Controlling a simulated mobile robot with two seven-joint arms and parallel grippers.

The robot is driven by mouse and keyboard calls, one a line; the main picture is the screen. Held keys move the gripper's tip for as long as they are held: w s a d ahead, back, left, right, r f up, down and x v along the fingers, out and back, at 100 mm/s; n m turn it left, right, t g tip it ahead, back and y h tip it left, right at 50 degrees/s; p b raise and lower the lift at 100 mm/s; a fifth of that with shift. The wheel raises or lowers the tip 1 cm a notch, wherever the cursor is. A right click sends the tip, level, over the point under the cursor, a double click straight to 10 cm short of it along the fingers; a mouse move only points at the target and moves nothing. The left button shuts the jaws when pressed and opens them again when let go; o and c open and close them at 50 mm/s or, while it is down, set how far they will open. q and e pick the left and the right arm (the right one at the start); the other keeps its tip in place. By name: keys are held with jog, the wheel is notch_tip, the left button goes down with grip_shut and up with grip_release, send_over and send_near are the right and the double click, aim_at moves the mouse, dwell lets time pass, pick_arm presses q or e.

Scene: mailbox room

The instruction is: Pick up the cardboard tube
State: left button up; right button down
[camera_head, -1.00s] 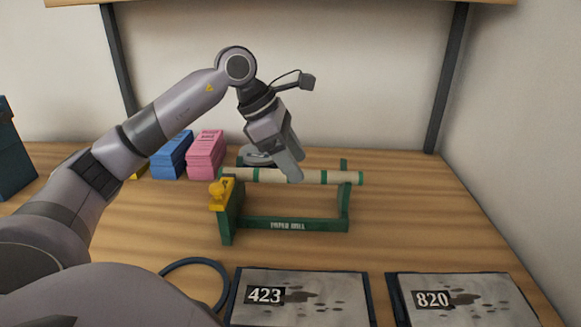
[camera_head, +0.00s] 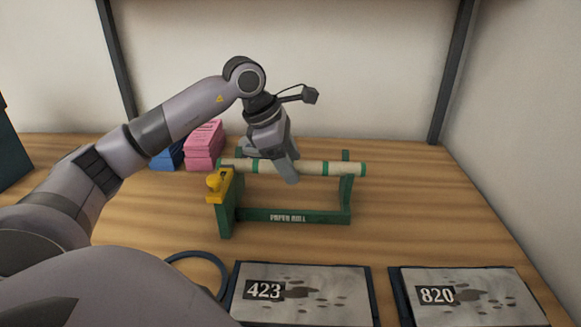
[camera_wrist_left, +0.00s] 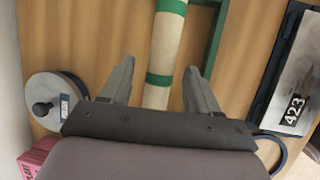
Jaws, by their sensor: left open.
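The cardboard tube (camera_head: 325,168) is beige with green bands and lies level across a green holder (camera_head: 290,217) marked as a paper roll stand. It also shows in the left wrist view (camera_wrist_left: 166,45), running up between the fingers. My left gripper (camera_head: 271,165) is open and points down at the tube's middle, one finger in front of it and one behind. In the left wrist view the fingers (camera_wrist_left: 160,68) stand on either side of the tube, with gaps visible. I cannot tell whether either finger touches it. My right gripper is not in view.
A yellow part (camera_head: 215,187) sits at the holder's left end. Pink (camera_head: 204,146) and blue (camera_head: 168,158) stacks stand behind left. Panels 423 (camera_head: 330,290) and 820 (camera_head: 480,295) are in front. A round grey object with a black knob (camera_wrist_left: 48,102) is beside the gripper. The table's right side is clear.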

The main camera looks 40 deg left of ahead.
pick_arm(q)
grip_shut()
jog(key=shift+r, duration=0.1)
